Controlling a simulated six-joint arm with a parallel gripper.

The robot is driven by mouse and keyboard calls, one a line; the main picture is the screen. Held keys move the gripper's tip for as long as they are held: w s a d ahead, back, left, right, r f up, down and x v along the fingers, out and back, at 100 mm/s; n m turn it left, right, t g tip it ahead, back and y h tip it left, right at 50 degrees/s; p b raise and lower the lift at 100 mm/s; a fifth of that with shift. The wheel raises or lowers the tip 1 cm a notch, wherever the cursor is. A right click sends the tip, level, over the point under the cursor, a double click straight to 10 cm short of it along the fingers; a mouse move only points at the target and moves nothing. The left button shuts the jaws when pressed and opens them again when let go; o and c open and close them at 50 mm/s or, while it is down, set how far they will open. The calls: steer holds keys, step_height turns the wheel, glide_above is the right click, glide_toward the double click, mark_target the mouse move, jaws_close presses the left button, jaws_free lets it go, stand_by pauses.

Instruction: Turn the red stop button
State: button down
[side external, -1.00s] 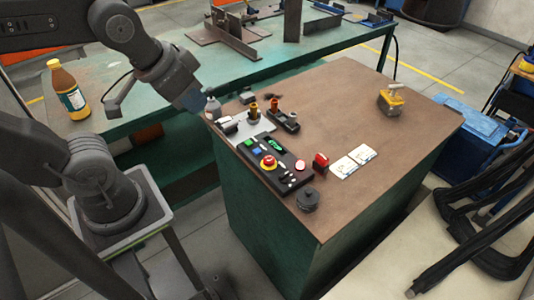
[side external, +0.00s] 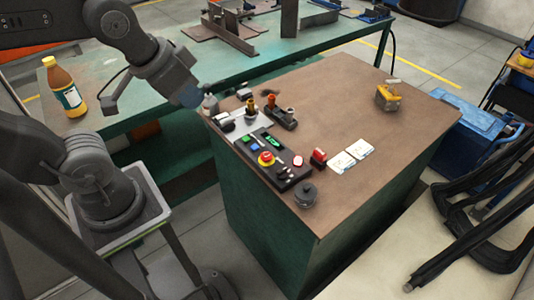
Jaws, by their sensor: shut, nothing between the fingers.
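The red stop button (side external: 266,157) has a yellow collar and sits on a black control box (side external: 286,178) on the brown-topped cabinet. Green and blue buttons and a pale red round button (side external: 298,161) are on the same box. My gripper (side external: 189,99) is shut and empty, up and left of the red button, near the cabinet's far left corner. It is clearly apart from the button. The fingertips are small and hard to make out. The button's turned position cannot be told.
On the cabinet top (side external: 335,100) are a small bottle (side external: 210,104), a grey plate with fittings, a red block (side external: 318,157), white cards (side external: 350,156), a dark knob (side external: 305,195) and a yellow device (side external: 388,98). A green bench with an amber bottle (side external: 63,88) stands behind.

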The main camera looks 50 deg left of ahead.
mark_target(267, 154)
steer(key=c, duration=1.8)
jaws_free()
